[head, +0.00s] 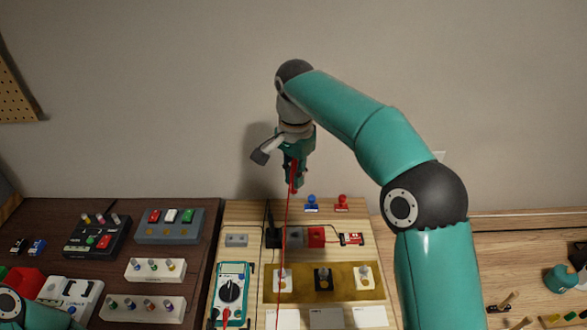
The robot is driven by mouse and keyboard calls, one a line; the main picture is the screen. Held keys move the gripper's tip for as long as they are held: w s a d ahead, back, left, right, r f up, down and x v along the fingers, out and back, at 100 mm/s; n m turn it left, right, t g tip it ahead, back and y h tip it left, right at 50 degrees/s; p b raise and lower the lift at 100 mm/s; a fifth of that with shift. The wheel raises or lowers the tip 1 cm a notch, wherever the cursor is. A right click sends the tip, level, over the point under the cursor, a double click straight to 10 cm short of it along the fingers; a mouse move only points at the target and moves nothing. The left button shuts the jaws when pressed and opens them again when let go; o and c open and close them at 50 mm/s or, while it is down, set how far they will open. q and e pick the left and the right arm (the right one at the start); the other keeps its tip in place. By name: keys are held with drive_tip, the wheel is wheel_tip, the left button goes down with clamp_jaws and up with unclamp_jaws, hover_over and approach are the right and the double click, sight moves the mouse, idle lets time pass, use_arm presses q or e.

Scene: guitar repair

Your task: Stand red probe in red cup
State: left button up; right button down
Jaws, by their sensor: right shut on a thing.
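My right gripper (295,180) hangs above the back of the light wooden board, near the wall. It is shut on the red probe (293,186), which points downward and is partly hidden by the fingers. A thin red lead runs down from it toward the teal multimeter (231,288). My left gripper is out of view; only part of that arm shows at the bottom left.
Blue (311,203) and red (342,203) knobbed pieces stand behind. A brass-coloured plate (302,283) lies in front. Switch boxes fill the dark left board.

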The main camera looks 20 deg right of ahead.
drive_tip(key=shift+s+d+f+b, duration=0.45)
drive_tip(key=shift+d+f+b, duration=0.6)
drive_tip(key=shift+f, duration=1.1)
drive_tip(key=shift+s+d+f+b, duration=0.4)
drive_tip(key=shift+d+f+b, duration=0.3)
drive_tip(key=shift+f+b, duration=1)
drive_tip(key=shift+s+d+f+b, duration=0.45)
drive_tip(key=shift+d+f+b, duration=0.4)
drive_tip(key=shift+f, duration=1.7)
drive_tip(key=shift+s+r+p, duration=0.1)
drive_tip(key=shift+p, duration=0.2)
drive_tip(key=shift+f+b, duration=1.05)
drive_tip(key=shift+f, duration=0.6)
drive_tip(key=c, duration=1.1)
unclamp_jaws()
drive_tip(key=shift+c, duration=0.2)
drive_tip(key=shift+o, duration=0.4)
